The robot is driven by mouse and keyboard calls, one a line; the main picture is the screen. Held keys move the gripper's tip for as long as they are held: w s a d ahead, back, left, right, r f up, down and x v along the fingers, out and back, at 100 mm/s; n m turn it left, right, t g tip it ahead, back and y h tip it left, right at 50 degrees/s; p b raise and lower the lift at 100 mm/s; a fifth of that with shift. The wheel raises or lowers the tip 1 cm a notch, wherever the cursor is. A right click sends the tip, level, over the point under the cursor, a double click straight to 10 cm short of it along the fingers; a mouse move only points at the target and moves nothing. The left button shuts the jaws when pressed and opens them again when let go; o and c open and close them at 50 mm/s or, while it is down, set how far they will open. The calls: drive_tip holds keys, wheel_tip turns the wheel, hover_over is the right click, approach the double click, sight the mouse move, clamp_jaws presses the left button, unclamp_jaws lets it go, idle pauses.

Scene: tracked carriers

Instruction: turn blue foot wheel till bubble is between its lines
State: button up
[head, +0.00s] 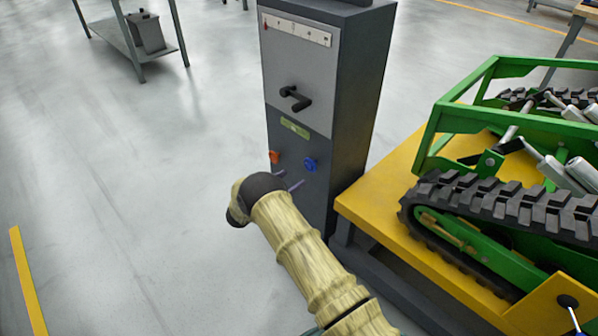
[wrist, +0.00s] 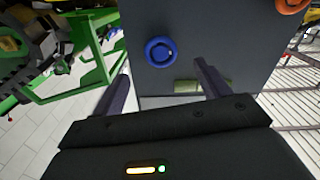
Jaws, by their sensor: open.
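The blue foot wheel (head: 310,164) is on the lower front of a dark grey cabinet (head: 350,110). It also shows in the wrist view (wrist: 160,52), up and between the lines of my two fingers. The yellow-green level vial (head: 295,127) is above the wheels on the cabinet front. In the wrist view the vial (wrist: 186,86) is partly hidden by the right finger. Its bubble and lines are too small to make out. My gripper (head: 290,181) is open and empty, in front of the cabinet and just below the blue wheel, apparently not touching it.
An orange wheel (head: 274,157) sits left of the blue one. A black crank handle (head: 295,98) sticks out above the vial. A yellow platform (head: 375,205) with a green tracked carrier (head: 450,120) stands close on the right.

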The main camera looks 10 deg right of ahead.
drive_tip(key=p+v, duration=0.1)
drive_tip(key=v, duration=0.8)
drive_tip(key=shift+s+a, duration=0.2)
drive_tip(key=shift+a, duration=0.05)
